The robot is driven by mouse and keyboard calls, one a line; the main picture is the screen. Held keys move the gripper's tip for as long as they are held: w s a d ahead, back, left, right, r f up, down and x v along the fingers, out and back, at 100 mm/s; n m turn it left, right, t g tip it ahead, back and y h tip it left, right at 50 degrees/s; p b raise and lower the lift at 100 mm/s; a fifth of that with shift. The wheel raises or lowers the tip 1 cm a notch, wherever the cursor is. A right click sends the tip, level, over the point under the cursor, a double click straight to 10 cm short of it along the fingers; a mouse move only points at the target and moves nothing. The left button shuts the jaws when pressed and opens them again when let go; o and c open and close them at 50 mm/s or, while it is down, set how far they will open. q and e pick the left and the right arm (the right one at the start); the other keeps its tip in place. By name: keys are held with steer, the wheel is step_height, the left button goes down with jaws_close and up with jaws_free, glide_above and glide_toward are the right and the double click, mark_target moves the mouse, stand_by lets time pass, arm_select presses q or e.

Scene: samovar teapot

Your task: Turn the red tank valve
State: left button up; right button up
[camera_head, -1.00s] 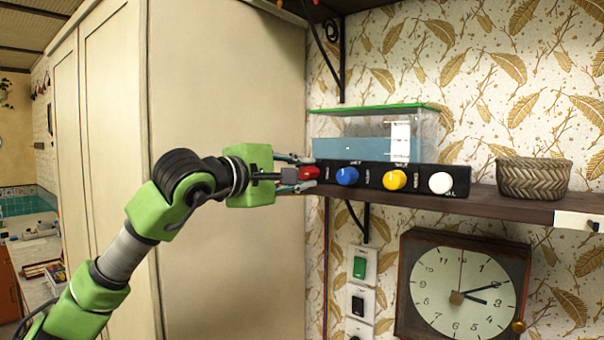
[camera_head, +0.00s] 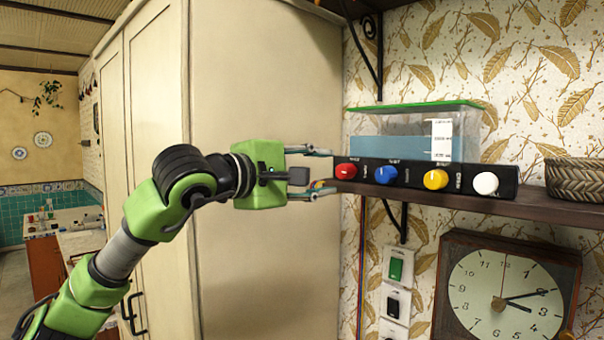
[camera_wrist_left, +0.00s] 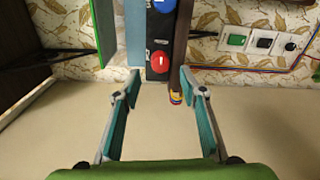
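The red valve knob (camera_head: 346,171) is at the left end of a black panel (camera_head: 456,182) on the shelf. In the left wrist view the red knob (camera_wrist_left: 160,62) lies ahead, beyond the fingertips and between their lines. My left gripper (camera_head: 324,171) is open and empty, its fingers just left of the panel and apart from the knob. In the left wrist view the gripper's teal fingers (camera_wrist_left: 158,92) are spread wide. A clear tank (camera_head: 415,135) with blue liquid and a green lid stands behind the panel. My right gripper is not in view.
Blue (camera_head: 386,174), yellow (camera_head: 435,180) and white (camera_head: 485,184) knobs follow along the panel. A woven basket (camera_head: 577,180) is on the shelf (camera_head: 530,208). A clock (camera_head: 508,290) and wall switches (camera_head: 396,280) are below. A tall cabinet (camera_head: 262,80) stands behind my left arm.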

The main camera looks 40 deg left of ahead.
arm_select(q)
steer(key=s, duration=0.6)
steer(key=shift+a+r, duration=0.15)
steer(key=shift+a, duration=0.05)
steer(key=shift+s, duration=0.1)
